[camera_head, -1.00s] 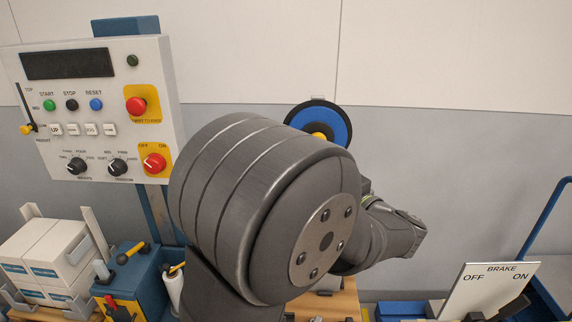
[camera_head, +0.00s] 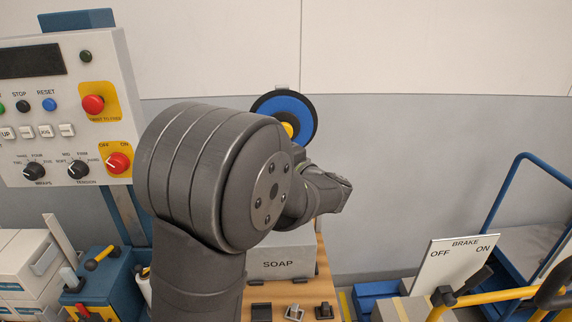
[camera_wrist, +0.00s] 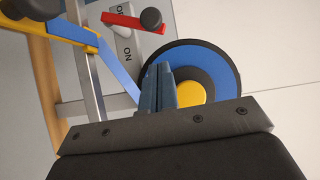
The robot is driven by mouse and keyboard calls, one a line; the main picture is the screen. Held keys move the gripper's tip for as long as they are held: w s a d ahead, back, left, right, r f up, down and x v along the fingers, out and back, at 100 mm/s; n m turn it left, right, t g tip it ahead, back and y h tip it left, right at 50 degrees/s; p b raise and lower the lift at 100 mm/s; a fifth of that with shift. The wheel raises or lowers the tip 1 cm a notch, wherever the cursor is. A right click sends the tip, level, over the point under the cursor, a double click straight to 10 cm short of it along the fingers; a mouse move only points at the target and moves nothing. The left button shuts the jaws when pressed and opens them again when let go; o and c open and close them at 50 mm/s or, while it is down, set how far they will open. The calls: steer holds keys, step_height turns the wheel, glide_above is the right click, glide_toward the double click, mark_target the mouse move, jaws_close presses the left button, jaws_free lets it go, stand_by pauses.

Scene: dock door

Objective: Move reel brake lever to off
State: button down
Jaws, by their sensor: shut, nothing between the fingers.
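My gripper (camera_wrist: 160,88) is shut and empty in the wrist view, its fingers in front of the blue-and-black reel disc (camera_wrist: 222,70) with a yellow hub. Beyond the fingertips is a red lever (camera_wrist: 122,19) with a black knob, over a grey plate (camera_wrist: 125,48) marked ON and a partly covered label starting with O. The lever lies apart from the fingers; its exact setting is unclear. In the head view my arm hides the lower left of the reel disc (camera_head: 302,108), and the fingertips are not clear. A white BRAKE board (camera_head: 450,268) reads OFF left, ON right.
A grey SOAP box (camera_head: 278,264) stands on a wooden surface below my arm. A control panel (camera_head: 75,115) is at left. Yellow rails (camera_head: 500,295) with black knobs cross the lower right. A blue and yellow bar (camera_wrist: 95,38) lies near the red lever.

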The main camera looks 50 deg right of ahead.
steer(key=shift+w+a, duration=0.6)
steer(key=shift+w, duration=0.25)
steer(key=shift+w+a, duration=0.55)
steer(key=shift+w, duration=0.3)
steer(key=shift+w+a, duration=0.1)
steer(key=shift+w+a+r+n, duration=0.1)
steer(key=shift+r+n, duration=0.1)
steer(key=shift+n, duration=0.1)
steer(key=shift+w+a+r+g, duration=0.1)
steer(key=shift+r+g, duration=0.05)
steer(key=shift+g, duration=0.25)
steer(key=w+a+r+n+g+h, duration=0.1)
steer(key=w+a+r+n+g, duration=0.1)
steer(key=w+a+n+g, duration=0.3)
steer(key=shift+n+h, duration=0.3)
steer(key=shift+n, duration=0.1)
steer(key=shift+r, duration=0.25)
